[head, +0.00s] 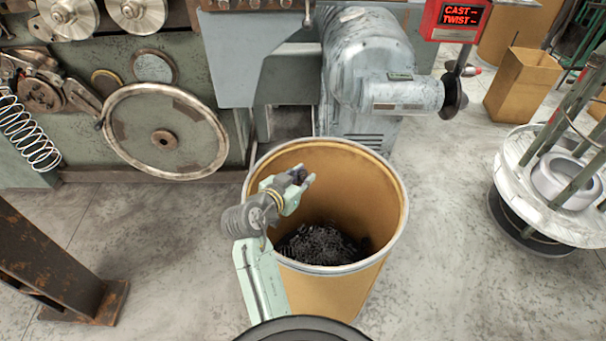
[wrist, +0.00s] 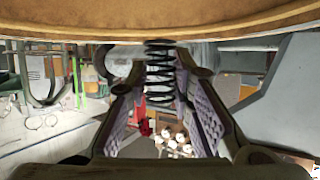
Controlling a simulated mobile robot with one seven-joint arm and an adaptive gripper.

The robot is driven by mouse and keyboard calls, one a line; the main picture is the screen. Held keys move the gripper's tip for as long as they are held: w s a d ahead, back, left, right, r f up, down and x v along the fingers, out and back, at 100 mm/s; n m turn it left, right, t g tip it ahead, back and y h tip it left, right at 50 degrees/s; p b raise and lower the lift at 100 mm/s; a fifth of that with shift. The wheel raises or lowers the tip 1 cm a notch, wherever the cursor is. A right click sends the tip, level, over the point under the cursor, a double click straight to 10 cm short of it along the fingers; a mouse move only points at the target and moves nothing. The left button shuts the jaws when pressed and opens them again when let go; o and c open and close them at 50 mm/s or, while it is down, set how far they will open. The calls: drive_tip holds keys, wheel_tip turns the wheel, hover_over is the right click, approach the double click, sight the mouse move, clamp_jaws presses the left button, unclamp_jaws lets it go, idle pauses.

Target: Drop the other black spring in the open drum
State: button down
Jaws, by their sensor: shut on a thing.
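The open drum (head: 372,200) is a tan fibre barrel with a pale rim, in the middle of the head view. A pile of dark springs (head: 322,243) lies at its bottom. My gripper (head: 302,176) reaches over the drum's left part, with its fingers inside the rim outline. In the wrist view, a black spring (wrist: 160,72) is held between the fingertips of my gripper (wrist: 160,80). In the head view the held spring is hard to tell from the dark fingers. The tan drum wall (wrist: 150,18) crosses the top of the wrist view.
The green coiling machine with a large handwheel (head: 165,132) stands behind left. A grey motor (head: 370,75) stands just behind the drum. A round white reel stand (head: 530,190) is at right, a rusty beam (head: 55,260) at left. Floor right of the drum is clear.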

wheel_tip(320, 180, down, 2)
drive_tip(key=shift+f+b, duration=0.15)
drive_tip(key=shift+b, duration=0.4)
drive_tip(key=c, duration=1.3)
unclamp_jaws()
drive_tip(key=v, duration=1.2)
